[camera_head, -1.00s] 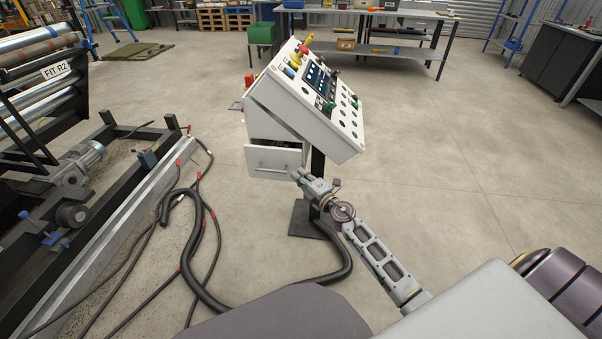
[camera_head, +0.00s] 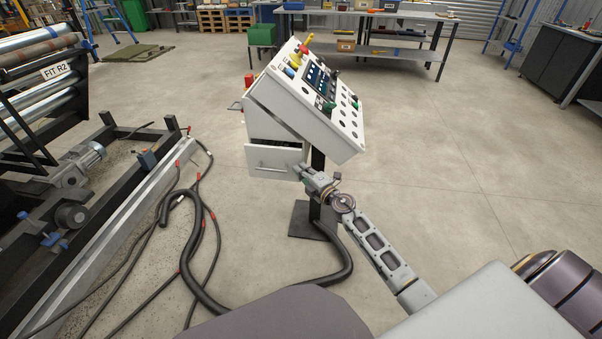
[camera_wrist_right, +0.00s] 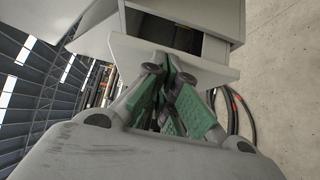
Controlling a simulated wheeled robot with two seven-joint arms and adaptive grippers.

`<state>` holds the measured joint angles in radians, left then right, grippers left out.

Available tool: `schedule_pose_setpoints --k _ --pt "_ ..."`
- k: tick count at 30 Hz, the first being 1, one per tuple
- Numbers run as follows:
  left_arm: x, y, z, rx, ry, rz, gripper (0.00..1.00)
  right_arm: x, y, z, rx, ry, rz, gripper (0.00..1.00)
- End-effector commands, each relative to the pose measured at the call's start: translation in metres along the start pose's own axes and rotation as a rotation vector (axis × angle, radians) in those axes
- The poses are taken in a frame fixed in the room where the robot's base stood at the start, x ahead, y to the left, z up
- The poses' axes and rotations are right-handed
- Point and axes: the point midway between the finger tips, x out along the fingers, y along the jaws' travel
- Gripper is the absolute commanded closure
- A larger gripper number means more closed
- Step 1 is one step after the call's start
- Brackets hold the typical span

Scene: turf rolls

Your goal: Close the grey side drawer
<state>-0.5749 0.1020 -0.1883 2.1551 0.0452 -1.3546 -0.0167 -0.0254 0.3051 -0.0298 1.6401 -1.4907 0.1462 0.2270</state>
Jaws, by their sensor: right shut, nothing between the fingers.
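The grey side drawer (camera_head: 272,159) sticks out from the side of the control console (camera_head: 312,95), below its sloping panel. A dark gap shows behind the drawer front, so it stands open. In the right wrist view the drawer front (camera_wrist_right: 205,67) is just beyond the fingertips, with the open inside behind it. My right gripper (camera_head: 299,171) is at the right end of the drawer front. In the wrist view its green-padded fingers (camera_wrist_right: 168,75) are shut and empty, and appear close to or touching the front. My left gripper is not in view.
The console stands on a dark post and base plate (camera_head: 305,220). Black hoses and cables (camera_head: 205,265) lie on the floor in front and left. A roller machine frame (camera_head: 75,195) stands at the left. The floor on the right is clear.

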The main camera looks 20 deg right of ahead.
Motion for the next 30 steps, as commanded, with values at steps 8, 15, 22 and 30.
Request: schedule_pose_setpoints --k 8,15,22,30 --pt "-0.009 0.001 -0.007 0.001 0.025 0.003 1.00 0.021 0.000 0.020 -0.001 0.000 0.001 1.00" --pt "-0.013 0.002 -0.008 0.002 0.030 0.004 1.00 0.026 0.001 0.027 -0.001 -0.001 0.001 1.00" --pt "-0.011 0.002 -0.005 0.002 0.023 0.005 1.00 0.026 0.001 0.027 -0.001 -0.001 0.001 1.00" --pt "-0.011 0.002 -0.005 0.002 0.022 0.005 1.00 0.026 0.001 0.026 -0.001 0.000 0.001 1.00"
